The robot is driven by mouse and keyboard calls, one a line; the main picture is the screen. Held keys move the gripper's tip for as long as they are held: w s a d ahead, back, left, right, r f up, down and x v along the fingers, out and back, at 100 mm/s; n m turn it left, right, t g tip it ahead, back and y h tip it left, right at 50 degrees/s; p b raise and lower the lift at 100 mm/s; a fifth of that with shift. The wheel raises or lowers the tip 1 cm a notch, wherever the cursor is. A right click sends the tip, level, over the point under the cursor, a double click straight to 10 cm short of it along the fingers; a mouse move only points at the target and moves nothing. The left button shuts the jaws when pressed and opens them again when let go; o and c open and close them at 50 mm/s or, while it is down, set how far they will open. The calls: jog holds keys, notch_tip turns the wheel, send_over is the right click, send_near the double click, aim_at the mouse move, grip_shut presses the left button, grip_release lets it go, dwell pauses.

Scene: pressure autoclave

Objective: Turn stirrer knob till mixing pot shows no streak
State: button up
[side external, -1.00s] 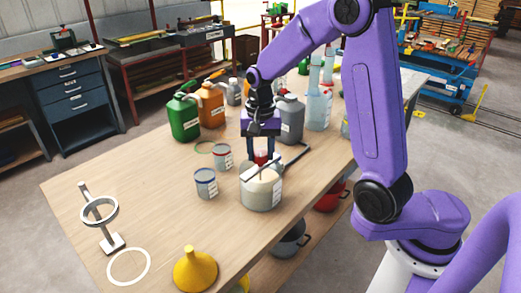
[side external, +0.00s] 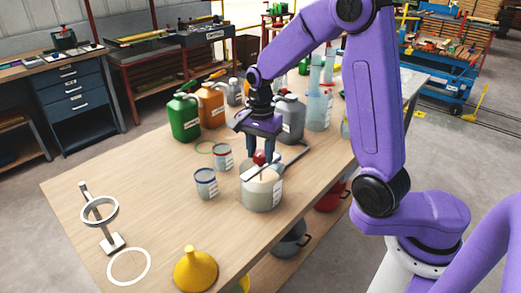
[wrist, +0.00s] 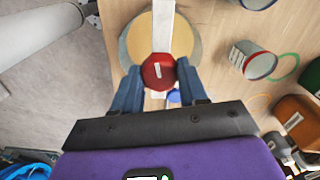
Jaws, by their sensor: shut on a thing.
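The mixing pot (side external: 262,195) is a pale, translucent vessel with a label, upright near the table's right edge. A light bar (side external: 251,172) crosses its top. The red stirrer knob (side external: 260,157) sits above the bar; in the wrist view the knob (wrist: 158,72) is faceted with a white mark. My gripper (side external: 262,160) points down with its blue fingers on both sides of the knob, shut on it; the fingers also show in the wrist view (wrist: 160,80). The pot's contents (wrist: 138,42) look tan-yellow, partly hidden by bar and knob. I cannot make out a streak.
Two small tins (side external: 206,184) (side external: 223,158) stand left of the pot. Green (side external: 184,120), orange (side external: 211,106) and grey (side external: 291,121) jugs stand behind. A yellow funnel (side external: 195,270) and a ring stand (side external: 100,215) are in front. The table's left middle is clear.

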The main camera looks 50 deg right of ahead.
aim_at(261, 153)
dwell(0.3)
jog(key=o, duration=1.1)
jog(key=shift+c, duration=0.2)
jog(key=shift+r, duration=0.1)
notch_tip(261, 153, up, 17)
jog(key=shift+r, duration=0.15)
